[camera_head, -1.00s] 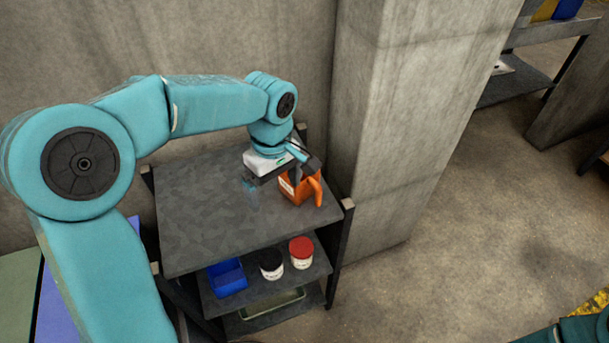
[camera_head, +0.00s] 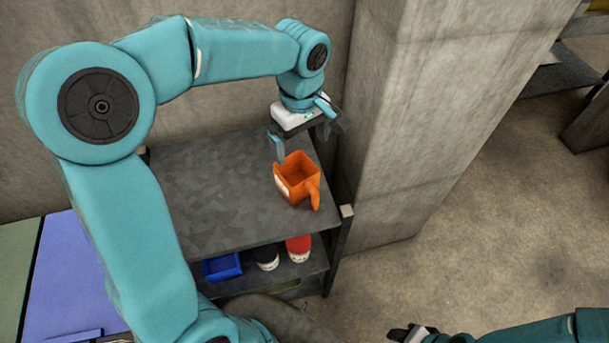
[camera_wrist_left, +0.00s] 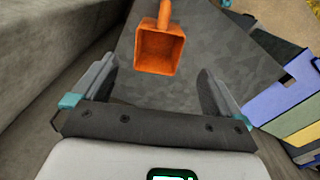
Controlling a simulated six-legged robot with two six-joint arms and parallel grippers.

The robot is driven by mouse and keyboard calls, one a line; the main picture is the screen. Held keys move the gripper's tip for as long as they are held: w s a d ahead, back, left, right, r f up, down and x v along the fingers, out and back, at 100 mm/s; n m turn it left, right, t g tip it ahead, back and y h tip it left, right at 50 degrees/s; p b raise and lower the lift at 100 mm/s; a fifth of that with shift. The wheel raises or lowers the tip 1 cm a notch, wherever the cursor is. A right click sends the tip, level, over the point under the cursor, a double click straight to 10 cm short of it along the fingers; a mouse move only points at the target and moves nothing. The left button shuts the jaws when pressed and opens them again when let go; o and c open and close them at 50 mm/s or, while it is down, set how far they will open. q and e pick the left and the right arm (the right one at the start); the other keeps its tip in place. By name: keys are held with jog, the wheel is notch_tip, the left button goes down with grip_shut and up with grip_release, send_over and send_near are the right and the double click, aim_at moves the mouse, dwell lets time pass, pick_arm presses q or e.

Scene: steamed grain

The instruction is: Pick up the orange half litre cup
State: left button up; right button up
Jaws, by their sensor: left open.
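The orange cup (camera_head: 297,178) stands upright on the dark top shelf, near its right end, with its handle toward the front right. It has a pale label on its left side. My left gripper (camera_head: 305,140) is open and empty, above and just behind the cup. In the left wrist view the cup (camera_wrist_left: 160,48) lies ahead of and between the open fingers of my left gripper (camera_wrist_left: 157,85), apart from both. My right gripper (camera_head: 408,335) shows only partly at the bottom edge, and its jaws cannot be made out.
The shelf top (camera_head: 205,190) is otherwise clear. A concrete pillar (camera_head: 400,120) stands close to the shelf's right side. On the lower shelf are a blue bin (camera_head: 222,267), a dark-lidded jar (camera_head: 266,256) and a red-lidded jar (camera_head: 299,247).

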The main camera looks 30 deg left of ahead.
pick_arm(q)
send_over(302, 184)
jog(key=w+a, duration=0.2)
notch_tip(302, 184, down, 4)
jog(key=f, duration=0.4)
jog(key=s+f, duration=0.1)
jog(key=f, duration=0.1)
jog(key=shift+d, duration=0.35)
jog(key=shift+w+f, duration=0.1)
jog(key=shift+f, duration=0.15)
jog(key=f+p, duration=0.1)
jog(key=f, duration=0.3)
jog(key=shift+w+f+p, duration=0.2)
jog(key=shift+f+p, duration=0.15)
jog(key=shift+w+a+f, duration=0.1)
jog(key=shift+w+f, duration=0.15)
jog(key=shift+f, duration=0.05)
jog(key=shift+s+r, duration=0.15)
jog(key=shift+s, duration=0.15)
jog(key=c, duration=0.8)
jog(key=shift+o, duration=0.2)
pick_arm(e)
jog(key=shift+r, duration=0.8)
